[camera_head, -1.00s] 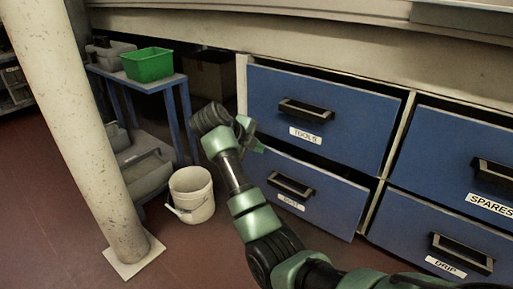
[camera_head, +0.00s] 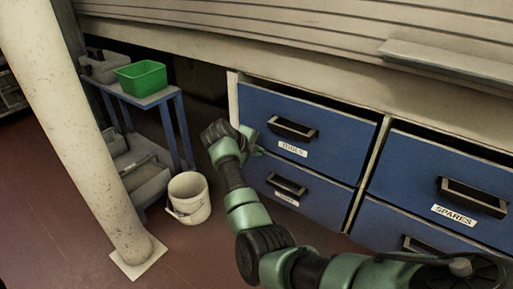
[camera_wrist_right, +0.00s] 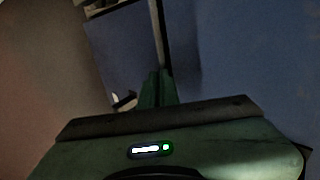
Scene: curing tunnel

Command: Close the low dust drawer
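The low dust drawer (camera_head: 318,203) is the blue lower-left drawer front, under the drawer labelled TOOLS (camera_head: 310,128). It has a dark handle (camera_head: 287,186) and a small white label, too blurred to read. Its front looks nearly in line with the TOOLS drawer; a small remaining gap cannot be ruled out. My right gripper (camera_head: 257,150) is at the left end of the drawer, by its upper edge, and hides that corner. In the right wrist view its green fingers (camera_wrist_right: 157,89) are together with nothing visible between them, near a blue front; contact cannot be told. My left gripper is out of view.
The SPARES drawer (camera_head: 440,185) and another blue drawer (camera_head: 385,237) are at right. A white bucket (camera_head: 190,198) stands on the floor left of my arm. A blue table (camera_head: 150,97) with a green bin (camera_head: 141,77) and a pale column (camera_head: 85,130) stand further left.

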